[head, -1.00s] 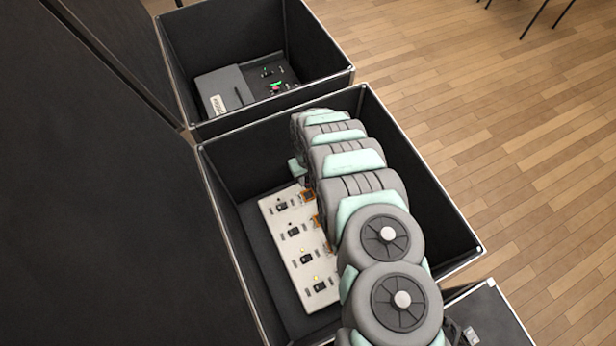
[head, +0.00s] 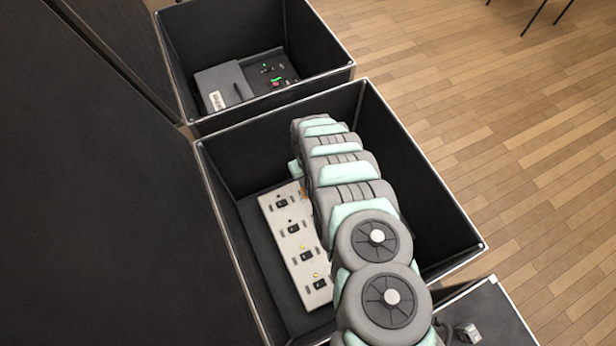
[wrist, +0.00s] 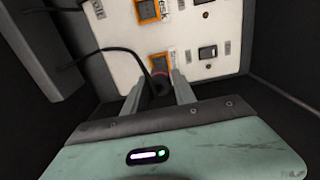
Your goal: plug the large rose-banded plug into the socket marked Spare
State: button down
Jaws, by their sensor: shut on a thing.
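In the wrist view my gripper (wrist: 157,90) is shut on a dark plug (wrist: 159,88) with a rose band, its black cable curving off to the left. The label's lettering is partly hidden and seems to read Spare. In the head view the pale panel (head: 283,219) lies in the black case, and my arm hides the gripper and plug.
The case walls (head: 415,165) rise close around my arm. Another open case (head: 320,50) behind holds a small console (head: 222,88).

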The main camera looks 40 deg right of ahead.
jog(key=shift+f, duration=0.3)
jog(key=shift+f+b, duration=1)
jog(key=shift+f, duration=0.5)
jog(key=shift+f+b, duration=0.45)
jog(key=shift+f, duration=0.8)
dwell(1.9)
jog(key=c, duration=0.9)
grip_release()
jog(key=shift+r, duration=0.1)
notch_tip(320, 180, up, 10)
jog(key=p, duration=0.4)
jog(key=shift+r, duration=0.4)
